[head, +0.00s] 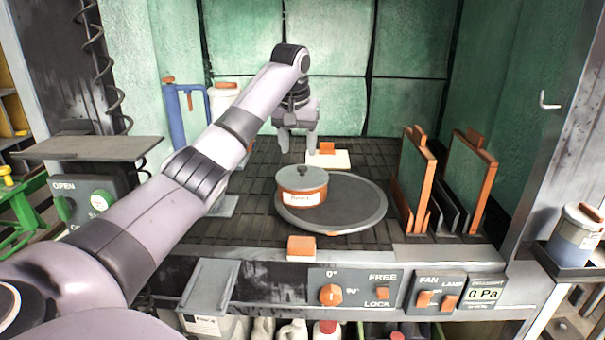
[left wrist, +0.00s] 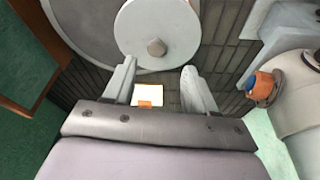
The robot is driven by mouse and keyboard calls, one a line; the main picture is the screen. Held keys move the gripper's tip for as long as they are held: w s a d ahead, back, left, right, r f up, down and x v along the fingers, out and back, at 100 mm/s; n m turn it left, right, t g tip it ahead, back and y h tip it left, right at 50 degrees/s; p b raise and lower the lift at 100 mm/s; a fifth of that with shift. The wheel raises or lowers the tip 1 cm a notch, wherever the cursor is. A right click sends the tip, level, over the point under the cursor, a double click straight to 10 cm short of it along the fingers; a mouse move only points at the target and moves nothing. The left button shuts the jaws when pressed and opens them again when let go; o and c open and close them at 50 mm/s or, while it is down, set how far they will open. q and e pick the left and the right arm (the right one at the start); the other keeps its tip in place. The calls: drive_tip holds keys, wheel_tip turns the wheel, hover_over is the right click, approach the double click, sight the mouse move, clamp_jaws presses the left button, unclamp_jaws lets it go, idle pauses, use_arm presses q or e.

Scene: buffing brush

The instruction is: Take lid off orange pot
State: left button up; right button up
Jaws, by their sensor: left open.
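The orange pot (head: 299,197) stands on the left part of a round grey turntable, with a pale label on its front. Its grey lid (head: 290,177) is on it, with a small dark knob (head: 302,170) in the middle. The left wrist view shows the lid (left wrist: 178,28) and its knob (left wrist: 157,47) from above, beyond the fingertips. My left gripper (head: 298,146) is open and empty, pointing down above and behind the pot. Its two fingers (left wrist: 157,78) are spread apart, with the knob ahead of the gap. My right gripper is not in view.
The turntable (head: 360,205) has free room right of the pot. A white block with an orange top (head: 327,157) lies behind it. Orange-framed panels (head: 414,185) stand at the right. An orange block (head: 301,246) sits at the front edge. A blue stand (head: 187,112) is at back left.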

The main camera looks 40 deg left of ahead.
sight(302, 167)
use_arm(q)
drive_tip(key=x, duration=0.3)
drive_tip(key=p+x, duration=0.1)
drive_tip(key=x, duration=0.1)
drive_tip(key=shift+d+f, duration=0.3)
drive_tip(key=shift+f, duration=0.1)
drive_tip(key=shift+w, duration=0.1)
clamp_jaws()
